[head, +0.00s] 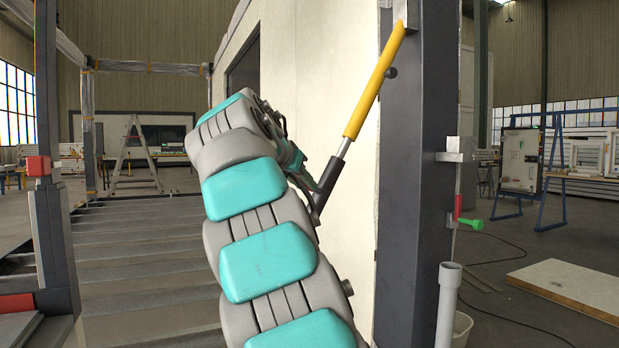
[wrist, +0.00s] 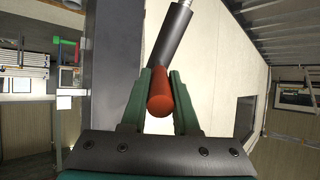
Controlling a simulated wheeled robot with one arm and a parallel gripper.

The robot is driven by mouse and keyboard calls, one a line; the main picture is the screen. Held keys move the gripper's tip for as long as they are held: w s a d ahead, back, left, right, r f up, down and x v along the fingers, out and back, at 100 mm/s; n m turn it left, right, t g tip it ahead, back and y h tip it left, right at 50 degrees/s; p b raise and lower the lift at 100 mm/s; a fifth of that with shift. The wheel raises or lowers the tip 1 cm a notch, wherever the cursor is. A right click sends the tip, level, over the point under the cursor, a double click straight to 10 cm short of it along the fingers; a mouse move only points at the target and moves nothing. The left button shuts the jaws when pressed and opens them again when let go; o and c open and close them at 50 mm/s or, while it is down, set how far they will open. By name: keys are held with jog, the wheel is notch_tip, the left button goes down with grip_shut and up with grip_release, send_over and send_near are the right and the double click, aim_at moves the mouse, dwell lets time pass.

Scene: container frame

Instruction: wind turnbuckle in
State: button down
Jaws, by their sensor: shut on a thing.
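The turnbuckle (head: 370,90) slants from the dark post's upper part down to the left, with a yellow tube, a bare silver rod and a dark lower sleeve (head: 328,182). In the wrist view the dark sleeve (wrist: 171,40) runs up and to the right, with the silver rod just showing at the top. A red-orange rounded grip (wrist: 160,97) sits between the green fingers of my gripper (wrist: 160,76). My gripper is shut on this grip. In the head view my arm partly hides the gripper and the turnbuckle's lower end.
The dark steel post (head: 410,200) stands close to the right of the turnbuckle. A pale wall panel (head: 345,230) is behind it. A bracket with a red and green handle (head: 468,222) is on the post's right side. A slatted floor (head: 150,270) lies open at left.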

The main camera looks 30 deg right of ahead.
jog(key=shift+w+a+r+g, duration=0.1)
jog(key=shift+w+r+g, duration=0.1)
jog(key=shift+g, duration=0.1)
jog(key=c, duration=0.7)
grip_release()
jog(key=shift+f, duration=0.1)
jog(key=v, duration=0.7)
jog(key=shift+s+a, duration=0.15)
jog(key=shift+a, duration=0.15)
